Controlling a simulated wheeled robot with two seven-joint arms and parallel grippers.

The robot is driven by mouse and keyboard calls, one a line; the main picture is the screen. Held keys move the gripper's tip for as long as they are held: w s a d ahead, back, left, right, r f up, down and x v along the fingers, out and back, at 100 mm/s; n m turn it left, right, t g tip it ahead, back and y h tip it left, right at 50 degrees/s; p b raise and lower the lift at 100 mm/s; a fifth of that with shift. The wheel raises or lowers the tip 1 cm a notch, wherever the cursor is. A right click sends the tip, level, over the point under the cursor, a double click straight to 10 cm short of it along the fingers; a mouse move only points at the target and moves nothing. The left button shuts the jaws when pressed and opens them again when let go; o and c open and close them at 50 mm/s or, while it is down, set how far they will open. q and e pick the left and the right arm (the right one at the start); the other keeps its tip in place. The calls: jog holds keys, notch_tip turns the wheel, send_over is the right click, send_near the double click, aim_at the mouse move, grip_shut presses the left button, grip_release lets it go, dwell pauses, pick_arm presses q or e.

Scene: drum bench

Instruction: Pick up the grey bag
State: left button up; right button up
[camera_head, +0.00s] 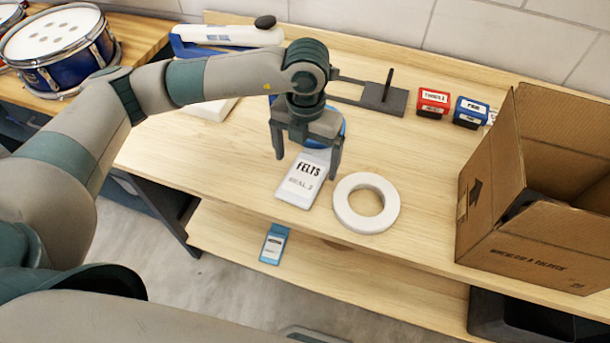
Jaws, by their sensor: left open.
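A pale grey bag (301,184) with the printed words FELTS and SEAL 2 lies on the wooden bench, near its front edge. My left gripper (307,166) points down over the bag's far end. It is open, with one finger on each side of the bag. The far end of the bag is partly hidden by the gripper, and I cannot tell if the fingers touch it. My right gripper is not in view.
A white ring (348,213) lies just right of the bag. An open cardboard box (525,245) stands at the right. Red (432,103) and blue (469,113) small boxes stand farther back. A blue packet (273,245) lies on the lower shelf. A drum (62,72) is at the far left.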

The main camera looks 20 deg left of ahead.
aim_at(305, 175)
pick_arm(q)
jog(key=shift+f+p, duration=0.65)
notch_tip(305, 175, down, 2)
jog(key=shift+a+f+p, duration=0.1)
jog(key=shift+p, duration=0.4)
jog(key=shift+f, duration=0.65)
jog(key=c, duration=1.2)
